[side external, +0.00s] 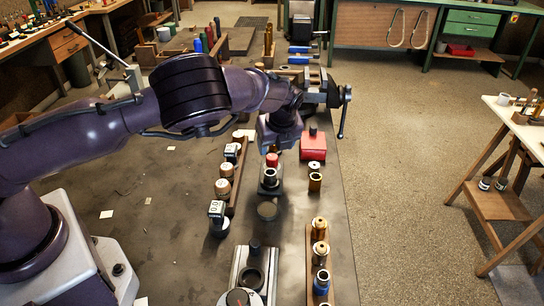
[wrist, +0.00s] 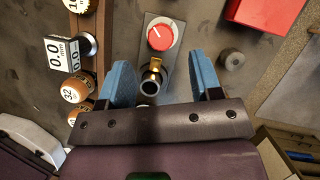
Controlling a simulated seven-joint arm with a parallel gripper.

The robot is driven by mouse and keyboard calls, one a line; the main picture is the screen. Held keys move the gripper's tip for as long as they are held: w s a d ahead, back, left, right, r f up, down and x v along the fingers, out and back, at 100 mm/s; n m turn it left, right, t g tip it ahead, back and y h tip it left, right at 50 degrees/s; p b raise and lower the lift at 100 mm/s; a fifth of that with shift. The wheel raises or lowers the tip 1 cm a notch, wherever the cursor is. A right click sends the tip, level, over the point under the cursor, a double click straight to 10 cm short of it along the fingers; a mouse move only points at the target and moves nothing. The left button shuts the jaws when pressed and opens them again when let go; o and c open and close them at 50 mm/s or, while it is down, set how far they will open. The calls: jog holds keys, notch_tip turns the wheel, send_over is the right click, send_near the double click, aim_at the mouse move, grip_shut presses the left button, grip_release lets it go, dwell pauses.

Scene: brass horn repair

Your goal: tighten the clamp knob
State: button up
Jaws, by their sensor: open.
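A red round knob (wrist: 161,36) with a white pointer mark and pale rim sits on a narrow dark plate (wrist: 146,22) in the wrist view; it is likely the clamp knob. It also shows in the side view (side external: 271,160), below my wrist. A brass piece with a dark round open end (wrist: 150,83) is on the same plate. My gripper (wrist: 157,62) is open, with blue fingers wide apart on either side of the brass piece as seen from the wrist. The red knob appears just beyond the fingertips, with nothing held. In the side view the fingers are hard to make out.
A red box (side external: 313,147) stands close on the right. A wooden rack (side external: 232,172) with gauges and round-topped pieces runs along the left. A small dark cylinder (wrist: 232,59) is right of the fingers. A vise (side external: 325,95) stands behind. Bare bench (side external: 165,225) lies left.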

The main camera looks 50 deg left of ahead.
aim_at(272, 157)
jog(key=x, duration=0.6)
jog(key=shift+a+f, duration=0.15)
jog(key=shift+f, duration=0.25)
jog(key=c, duration=0.9)
